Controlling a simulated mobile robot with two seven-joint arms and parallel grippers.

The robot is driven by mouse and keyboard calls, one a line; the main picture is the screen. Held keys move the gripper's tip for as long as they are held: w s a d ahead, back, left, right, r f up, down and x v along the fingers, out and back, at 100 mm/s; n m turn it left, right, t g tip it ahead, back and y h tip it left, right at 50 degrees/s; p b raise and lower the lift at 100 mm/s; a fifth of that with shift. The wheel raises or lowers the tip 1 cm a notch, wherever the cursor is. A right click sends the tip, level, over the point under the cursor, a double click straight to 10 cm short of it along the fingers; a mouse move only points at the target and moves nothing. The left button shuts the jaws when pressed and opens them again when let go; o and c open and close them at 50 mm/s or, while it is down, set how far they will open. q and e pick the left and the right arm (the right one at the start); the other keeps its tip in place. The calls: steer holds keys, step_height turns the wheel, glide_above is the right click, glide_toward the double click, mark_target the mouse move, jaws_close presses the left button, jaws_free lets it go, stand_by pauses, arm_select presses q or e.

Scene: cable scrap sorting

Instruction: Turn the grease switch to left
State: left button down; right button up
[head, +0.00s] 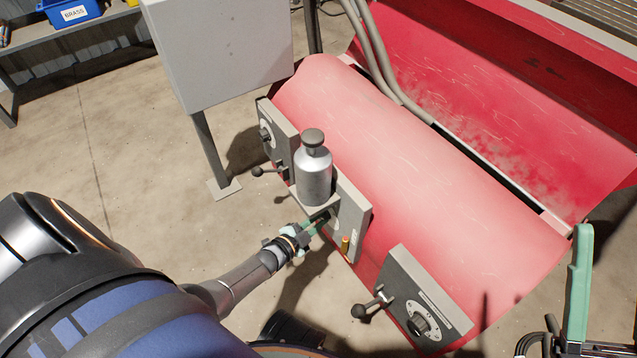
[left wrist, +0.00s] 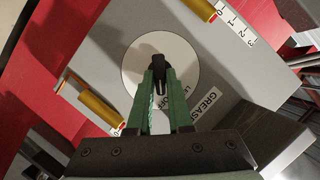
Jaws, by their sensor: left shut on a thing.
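The grease switch is a small black knob (left wrist: 158,72) on a round white dial (left wrist: 185,55) of a grey panel, beside a GREASE label (left wrist: 208,107). My left gripper (head: 316,224) reaches this middle panel (head: 352,212) from the front left, below a silver bottle. In the left wrist view its green fingers (left wrist: 159,88) are shut on the knob, one on each side. The knob's pointing direction is hard to tell, and the fingers partly cover the dial's lettering. In the head view the knob is hidden by the gripper.
The silver bottle (head: 314,172) stands on a ledge just above my gripper. Panels with dials and levers flank it at left (head: 278,135) and right (head: 420,308). The red machine (head: 430,170) lies behind. Yellow-orange cylinders (left wrist: 100,110) sit beside the dial.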

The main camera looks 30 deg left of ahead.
arm_select(q)
steer(key=shift+r, duration=0.1)
stand_by(0.6)
steer(key=shift+w+a+n+g+h+p, duration=0.15)
steer(key=shift+n+g+h, duration=0.35)
steer(key=shift+n, duration=0.5)
steer(key=shift+a+n+g+h+p, duration=0.15)
steer(key=shift+n+g+h, duration=0.15)
steer(key=shift+n+h, duration=0.55)
steer(key=shift+w+a+n+g+h+p, duration=0.15)
steer(key=shift+n+g+h, duration=0.25)
steer(key=shift+n, duration=0.75)
steer(key=shift+s+r, duration=0.1)
steer(key=c, duration=0.8)
jaws_free()
steer(key=shift+c, duration=0.2)
